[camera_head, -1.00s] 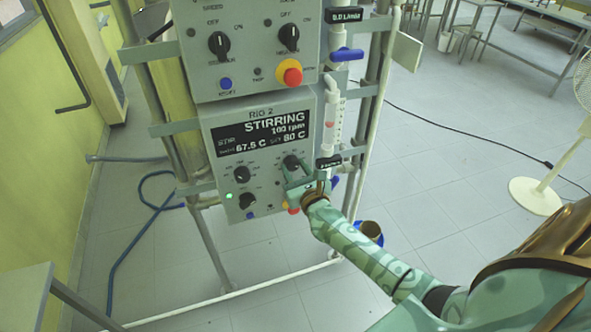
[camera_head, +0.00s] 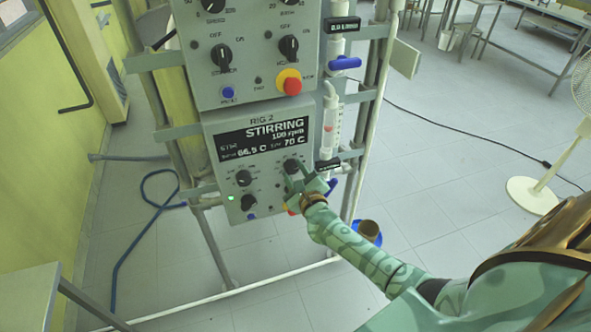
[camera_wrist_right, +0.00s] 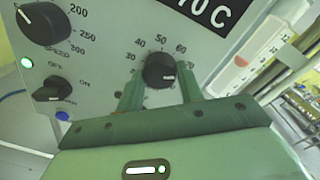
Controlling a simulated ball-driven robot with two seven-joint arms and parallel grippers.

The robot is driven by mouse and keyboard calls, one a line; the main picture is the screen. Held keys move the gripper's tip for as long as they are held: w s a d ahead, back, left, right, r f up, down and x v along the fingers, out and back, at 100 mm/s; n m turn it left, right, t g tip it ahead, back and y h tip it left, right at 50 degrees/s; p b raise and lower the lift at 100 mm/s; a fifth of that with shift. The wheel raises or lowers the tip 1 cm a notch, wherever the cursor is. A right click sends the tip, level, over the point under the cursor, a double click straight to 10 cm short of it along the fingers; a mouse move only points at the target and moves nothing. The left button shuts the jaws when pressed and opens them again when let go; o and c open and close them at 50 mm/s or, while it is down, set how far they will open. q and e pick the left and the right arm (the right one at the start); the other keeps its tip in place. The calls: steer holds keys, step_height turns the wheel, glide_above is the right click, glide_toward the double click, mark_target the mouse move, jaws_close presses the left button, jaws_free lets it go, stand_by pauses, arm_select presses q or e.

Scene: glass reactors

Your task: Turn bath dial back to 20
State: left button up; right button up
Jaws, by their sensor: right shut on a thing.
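The bath dial is a black knob (camera_wrist_right: 159,70) in the right wrist view, ringed by numbers including 30, 40, 50 and 60. In the head view the knob (camera_head: 291,166) sits at the lower right of the RIG 2 panel (camera_head: 217,176). My right gripper (camera_head: 299,178) is shut on it, with one finger on each side; it also shows in the right wrist view (camera_wrist_right: 160,88). The RIG 2 display (camera_head: 262,138) reads STIRRING, 100 rpm, about 66.5 C and a set value of 70 C. My left gripper is not in view.
The speed knob (camera_head: 243,178) and the off/on switch (camera_head: 248,202) with a lit green lamp (camera_head: 231,198) are left of the dial. A glass tube with blue valves (camera_head: 332,125) stands close on the right. Another control box (camera_head: 252,50) is above.

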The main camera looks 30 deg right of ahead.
steer(key=n+p, duration=0.2)
steer(key=n, duration=0.3)
steer(key=shift+a+r, duration=0.1)
steer(key=shift+r, duration=0.05)
steer(key=n+p, duration=0.2)
steer(key=n, duration=0.2)
steer(key=shift+n+h, duration=0.3)
steer(key=shift+n, duration=0.1)
steer(key=n+p, duration=0.1)
steer(key=n, duration=0.4)
steer(key=shift+g+p, duration=0.3)
steer(key=n, duration=0.4)
steer(key=shift+a+n+h+p, duration=0.1)
steer(key=shift+n+h+p, duration=0.2)
steer(key=n, duration=0.4)
steer(key=shift+f, duration=0.2)
steer(key=n, duration=0.5)
steer(key=shift+f+n, duration=0.1)
steer(key=shift+n, duration=0.3)
steer(key=n+b, duration=0.1)
steer(key=n, duration=0.3)
steer(key=shift+n+t+b, duration=0.5)
steer(key=shift+n+b, duration=0.45)
steer(key=shift+n, duration=1.95)
